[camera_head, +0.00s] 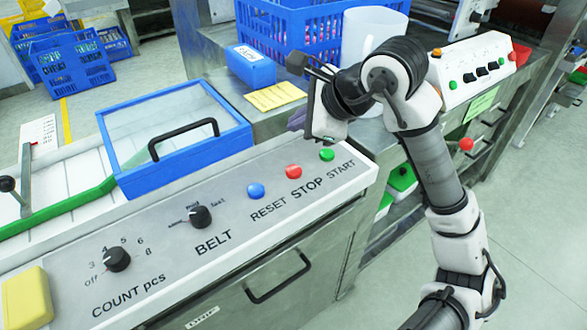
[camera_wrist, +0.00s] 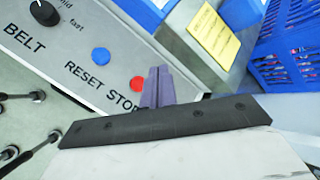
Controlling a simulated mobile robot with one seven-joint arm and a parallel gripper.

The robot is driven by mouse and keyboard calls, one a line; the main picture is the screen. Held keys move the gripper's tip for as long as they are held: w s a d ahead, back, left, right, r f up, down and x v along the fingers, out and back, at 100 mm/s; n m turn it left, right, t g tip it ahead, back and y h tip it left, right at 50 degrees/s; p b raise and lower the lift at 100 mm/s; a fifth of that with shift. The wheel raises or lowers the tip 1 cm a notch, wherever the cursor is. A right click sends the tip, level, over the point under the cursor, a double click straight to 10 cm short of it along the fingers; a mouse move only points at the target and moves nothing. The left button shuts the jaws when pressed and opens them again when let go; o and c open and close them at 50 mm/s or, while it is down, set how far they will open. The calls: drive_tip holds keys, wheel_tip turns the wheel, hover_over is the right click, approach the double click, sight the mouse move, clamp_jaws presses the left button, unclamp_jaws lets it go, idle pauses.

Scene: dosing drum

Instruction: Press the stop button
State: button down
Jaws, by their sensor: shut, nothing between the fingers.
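The red stop button (camera_head: 293,171) sits on the sloped grey control panel (camera_head: 225,235), above the word STOP. It also shows in the wrist view (camera_wrist: 137,84), just left of my fingers. The blue reset button (camera_head: 256,190) is left of it and the green start button (camera_head: 327,155) is right of it. My gripper (camera_head: 297,118) is shut and empty, and appears beyond the button row in the head view. In the wrist view its purple fingers (camera_wrist: 156,75) appear close beside the red button, without visible contact; the start button is hidden there.
A blue-framed clear lid (camera_head: 180,130) with a black handle stands behind the panel. The belt knob (camera_head: 201,216) and count knob (camera_head: 117,259) are to the left. A blue box (camera_head: 250,66), yellow note (camera_head: 275,95) and blue crate (camera_head: 290,35) are behind.

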drive_tip(key=b, duration=0.4)
hover_over(298, 172)
wheel_tip(298, 172, down, 7)
drive_tip(key=shift+f, duration=0.15)
drive_tip(key=shift+f+b, duration=0.45)
drive_tip(key=shift+f, duration=0.05)
drive_tip(key=shift+f, duration=0.1)
idle(1.4)
drive_tip(key=shift+f+b, duration=0.35)
drive_tip(key=shift+b, duration=0.45)
drive_tip(key=shift+f+b, duration=0.4)
drive_tip(key=shift+b, duration=0.3)
idle(0.3)
drive_tip(key=shift+r, duration=0.1)
idle(0.3)
drive_tip(key=shift+r, duration=0.75)
drive_tip(key=shift+p, duration=0.3)
